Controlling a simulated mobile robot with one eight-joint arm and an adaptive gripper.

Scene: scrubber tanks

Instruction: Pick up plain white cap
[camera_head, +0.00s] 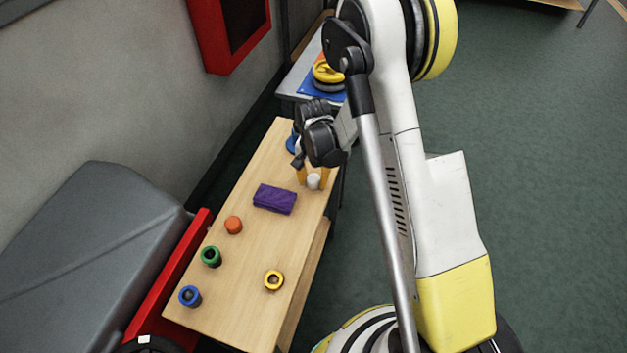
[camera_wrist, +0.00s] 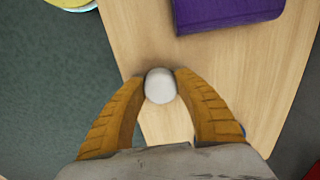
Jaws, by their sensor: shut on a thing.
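The plain white cap (camera_wrist: 160,86) sits between my two fingertips in the wrist view, with a finger touching each side. It also shows as a small white round thing in the head view (camera_head: 313,181), near the right edge of the wooden bench top. My gripper (camera_wrist: 160,88) has orange ribbed fingers and is shut on the cap. In the head view my gripper (camera_head: 313,178) reaches down over the far part of the bench. I cannot tell whether the cap touches the wood or is just above it.
A purple folded cloth (camera_head: 275,199) lies close to the cap. A red wall box (camera_head: 228,35) hangs at the back left.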

